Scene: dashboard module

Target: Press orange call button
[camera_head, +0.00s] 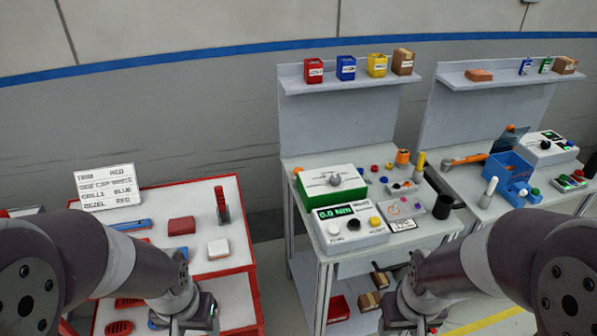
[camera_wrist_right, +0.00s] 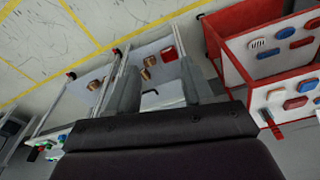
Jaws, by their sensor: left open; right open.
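I cannot pick out the orange call button with certainty in the head view. A small orange cylinder (camera_head: 403,157) stands at the back right of the middle bench (camera_head: 310,167). A grey box (camera_head: 401,210) with a ring-shaped orange-pink mark lies near that bench's right front. My left gripper (camera_head: 203,312) is low in front of the red-edged table, open, its tips hard to see. My right gripper (camera_head: 408,310) is low in front of the middle bench, below its top. The right wrist view shows its jaws (camera_wrist_right: 160,88) apart, with nothing held between them.
A console (camera_head: 345,230) with a green display, white, black and yellow knobs stands at the middle bench's front. A green-and-white box (camera_head: 331,187) is behind it. The red-edged table (camera_head: 235,200) is at left with a sign (camera_head: 107,187). Another bench (camera_head: 480,205) with a blue bin (camera_head: 510,172) is at right.

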